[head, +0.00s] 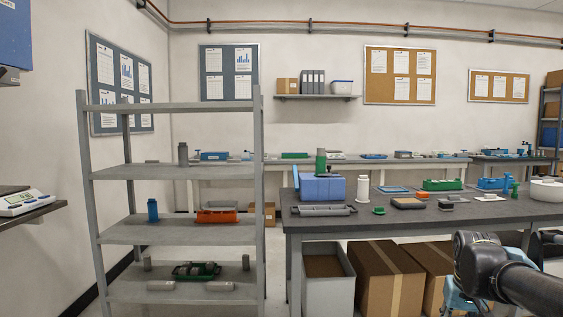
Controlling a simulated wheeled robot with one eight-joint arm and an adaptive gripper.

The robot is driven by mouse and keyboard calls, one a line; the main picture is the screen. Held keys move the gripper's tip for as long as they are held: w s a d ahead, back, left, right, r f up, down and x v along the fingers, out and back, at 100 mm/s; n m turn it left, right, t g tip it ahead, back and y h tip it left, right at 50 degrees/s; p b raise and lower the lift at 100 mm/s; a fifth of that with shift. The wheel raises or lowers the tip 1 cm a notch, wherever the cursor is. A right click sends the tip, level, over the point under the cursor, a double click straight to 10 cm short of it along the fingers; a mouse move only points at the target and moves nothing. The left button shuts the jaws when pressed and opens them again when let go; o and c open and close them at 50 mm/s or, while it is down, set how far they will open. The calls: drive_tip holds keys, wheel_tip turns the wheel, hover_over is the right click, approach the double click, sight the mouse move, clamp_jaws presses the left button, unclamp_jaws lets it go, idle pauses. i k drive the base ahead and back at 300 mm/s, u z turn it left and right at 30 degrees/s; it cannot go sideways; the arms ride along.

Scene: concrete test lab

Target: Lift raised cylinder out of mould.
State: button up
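My gripper (455,297) shows only in part at the bottom right, low in front of the table. It is well apart from the green cylinder. My dark arm hides much of it, its fingertips are not clear, and I cannot see whether it is open or shut.
A grey shelf rack (170,172) stands at the left, holding an orange block (216,216), a blue bottle (152,210) and a green tray (196,270). A white cylinder (363,189) stands right of the blue unit. Cardboard boxes (385,275) and a grey bin (325,274) are under the table.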

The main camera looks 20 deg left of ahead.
sight(321, 151)
drive_tip(key=u, duration=0.8)
drive_tip(key=i, duration=1)
drive_tip(key=z, duration=0.05)
